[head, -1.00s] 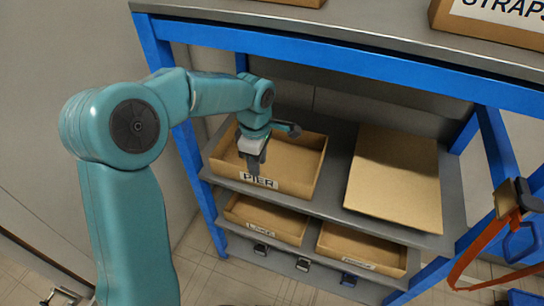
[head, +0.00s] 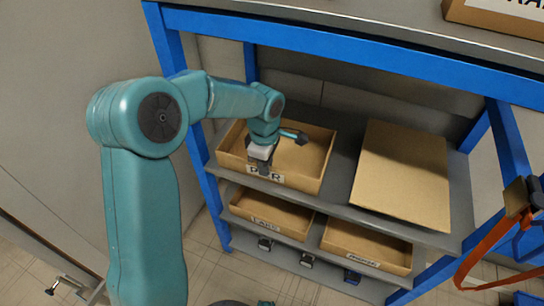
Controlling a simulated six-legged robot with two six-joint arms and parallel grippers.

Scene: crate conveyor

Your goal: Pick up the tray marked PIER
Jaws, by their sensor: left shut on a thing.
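The tray marked PIER (head: 318,166) is a shallow open tan box on the upper of the two lower shelves, at the left. Its front label (head: 278,180) is partly covered by my fingers, so the middle letters are hidden. My left gripper (head: 263,170) reaches down over the front wall and is shut on it at the label. The tray rests on the shelf. My right gripper is not in view.
A flat tan board or box (head: 403,172) lies right of the tray. Below are a tray marked LAKE (head: 268,217) and another tray (head: 367,245) whose label is unclear. The blue bench beam (head: 330,58) runs above; orange straps (head: 492,252) hang right.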

